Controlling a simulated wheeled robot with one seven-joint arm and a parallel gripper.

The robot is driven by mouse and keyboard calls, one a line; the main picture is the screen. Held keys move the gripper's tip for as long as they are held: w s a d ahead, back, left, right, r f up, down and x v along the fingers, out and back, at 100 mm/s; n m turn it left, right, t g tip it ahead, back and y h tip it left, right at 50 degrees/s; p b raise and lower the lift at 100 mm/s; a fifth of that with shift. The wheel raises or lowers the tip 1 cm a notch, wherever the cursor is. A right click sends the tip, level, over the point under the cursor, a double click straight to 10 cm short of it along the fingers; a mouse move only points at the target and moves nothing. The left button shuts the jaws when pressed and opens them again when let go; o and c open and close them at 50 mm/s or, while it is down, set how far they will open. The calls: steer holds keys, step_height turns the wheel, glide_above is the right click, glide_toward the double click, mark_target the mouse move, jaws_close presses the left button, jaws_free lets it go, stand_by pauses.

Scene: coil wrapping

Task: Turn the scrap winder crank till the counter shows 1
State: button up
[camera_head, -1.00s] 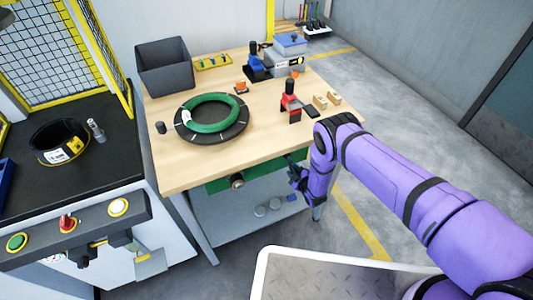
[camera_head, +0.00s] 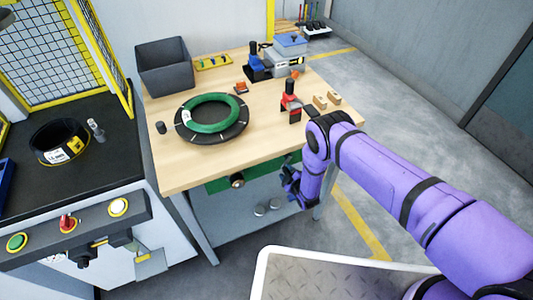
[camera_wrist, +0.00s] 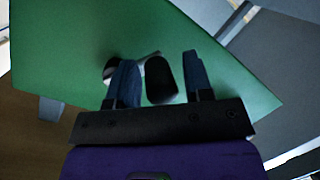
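My gripper (camera_head: 288,186) is low in front of the workbench, right of a round dark knob (camera_head: 237,180) on the green panel (camera_head: 218,185) under the bench top. In the wrist view my gripper (camera_wrist: 160,80) is open, its two dark blue fingers apart. A black rounded handle (camera_wrist: 160,80) shows between the fingers with gaps at both sides; it looks like the crank grip, but I cannot tell its depth. A pale metal part (camera_wrist: 110,68) is partly hidden behind the left finger. Behind them is the green panel (camera_wrist: 100,30). I cannot make out a counter reading.
The bench top (camera_head: 180,165) holds a green coil (camera_head: 210,106) on a black disc, a grey bin (camera_head: 165,65), a red tool (camera_head: 292,103) and small blocks (camera_head: 320,101). A black machine table (camera_head: 100,165) with buttons stands left. Floor right of the bench is clear.

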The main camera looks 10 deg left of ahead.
steer(key=s+d, duration=0.5)
steer(key=s, duration=0.2)
steer(key=shift+s, duration=0.2)
stand_by(0.6)
steer(key=shift+s+d, duration=0.1)
stand_by(0.6)
